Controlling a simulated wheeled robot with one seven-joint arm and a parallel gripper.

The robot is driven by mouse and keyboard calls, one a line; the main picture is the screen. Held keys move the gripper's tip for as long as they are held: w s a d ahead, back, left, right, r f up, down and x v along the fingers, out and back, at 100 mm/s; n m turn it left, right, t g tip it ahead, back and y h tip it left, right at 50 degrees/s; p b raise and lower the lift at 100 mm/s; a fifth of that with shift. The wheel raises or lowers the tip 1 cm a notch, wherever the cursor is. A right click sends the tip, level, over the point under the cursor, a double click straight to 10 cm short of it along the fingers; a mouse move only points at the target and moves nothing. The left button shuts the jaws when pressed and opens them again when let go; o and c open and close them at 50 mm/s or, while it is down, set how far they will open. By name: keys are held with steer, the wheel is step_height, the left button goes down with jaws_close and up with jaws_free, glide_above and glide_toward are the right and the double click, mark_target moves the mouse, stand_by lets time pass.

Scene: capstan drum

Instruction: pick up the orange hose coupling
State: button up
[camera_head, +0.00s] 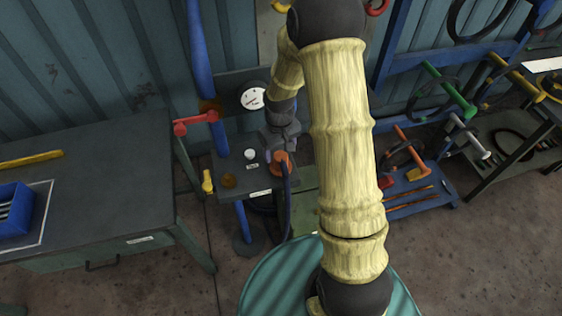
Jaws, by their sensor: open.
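The orange hose coupling (281,161) sits at the right side of a small dark shelf (235,175), with a dark hose running down from it. My gripper (279,147) is open, directly above or at the top of the coupling. Its fingers are small and dark in this view, so I cannot tell whether they are around the coupling or just short of it. My yellow-sleeved arm comes down from the top and hides part of the area to the right.
On the shelf are a white knob (250,155) and a brass fitting (229,180). A round gauge (252,96) and a blue pipe (203,75) with a red lever (196,122) stand behind. A workbench (95,190) is left; a blue rack (420,195) is right.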

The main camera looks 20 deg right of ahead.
mark_target(281, 155)
steer(key=shift+s+d+f, duration=0.15)
steer(key=shift+f, duration=0.2)
step_height(281, 155, down, 4)
steer(key=shift+s+r+p, duration=0.1)
steer(key=shift+p, duration=0.8)
steer(key=c, duration=1.2)
step_height(281, 155, up, 10)
steer(key=shift+f+b, duration=0.1)
steer(key=shift+b, duration=1.1)
